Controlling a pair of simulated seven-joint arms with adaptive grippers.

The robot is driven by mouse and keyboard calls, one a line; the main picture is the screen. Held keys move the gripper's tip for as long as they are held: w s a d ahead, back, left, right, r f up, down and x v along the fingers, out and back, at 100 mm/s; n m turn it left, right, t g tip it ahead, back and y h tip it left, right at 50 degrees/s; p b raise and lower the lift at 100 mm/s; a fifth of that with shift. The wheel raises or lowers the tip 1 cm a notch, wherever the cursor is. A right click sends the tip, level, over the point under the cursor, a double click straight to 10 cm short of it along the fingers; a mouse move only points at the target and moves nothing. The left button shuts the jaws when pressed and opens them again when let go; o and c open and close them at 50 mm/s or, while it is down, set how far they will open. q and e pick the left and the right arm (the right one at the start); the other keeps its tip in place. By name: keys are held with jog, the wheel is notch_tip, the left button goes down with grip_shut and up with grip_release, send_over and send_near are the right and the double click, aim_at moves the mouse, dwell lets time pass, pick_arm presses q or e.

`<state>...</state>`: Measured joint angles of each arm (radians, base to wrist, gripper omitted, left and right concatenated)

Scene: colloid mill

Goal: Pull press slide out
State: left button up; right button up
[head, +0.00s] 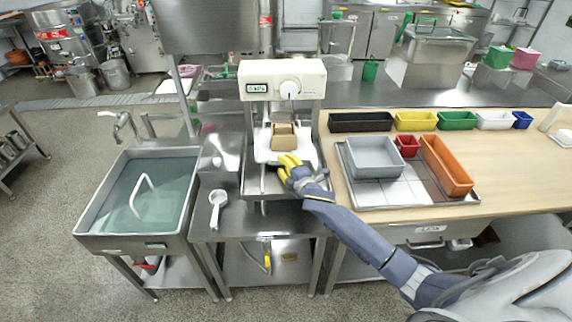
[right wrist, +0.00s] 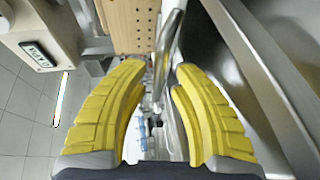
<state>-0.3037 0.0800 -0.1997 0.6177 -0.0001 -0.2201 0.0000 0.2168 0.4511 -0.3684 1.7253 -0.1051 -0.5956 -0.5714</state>
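The press (head: 283,80) has a cream head with a display and a round dial, and stands on the steel bench in the middle. Under its head a white plate (head: 264,154) carries a tan wooden block (head: 284,137); I take this to be the slide area. My right gripper (head: 289,163) is at the front of the plate. In the right wrist view its yellow fingers (right wrist: 154,95) are apart, with a thin metal bar (right wrist: 168,45) running between and beyond them. I cannot tell whether they touch it. My left gripper is not in view.
A sink basin (head: 140,190) with water is at the left. A white scoop-like tool (head: 217,200) lies on the bench. At right, a wooden table holds a grey bin (head: 374,158), an orange bin (head: 447,165), a red bin (head: 407,145) and a back row of small bins.

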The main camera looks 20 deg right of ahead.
jog(key=shift+o, duration=0.4)
jog(key=shift+s+d, duration=0.1)
jog(key=s+r, duration=0.2)
jog(key=s, duration=0.9)
jog(key=shift+s+d+r, duration=0.2)
jog(key=shift+s+d, duration=0.05)
jog(key=shift+s, duration=0.05)
jog(key=shift+o, duration=0.2)
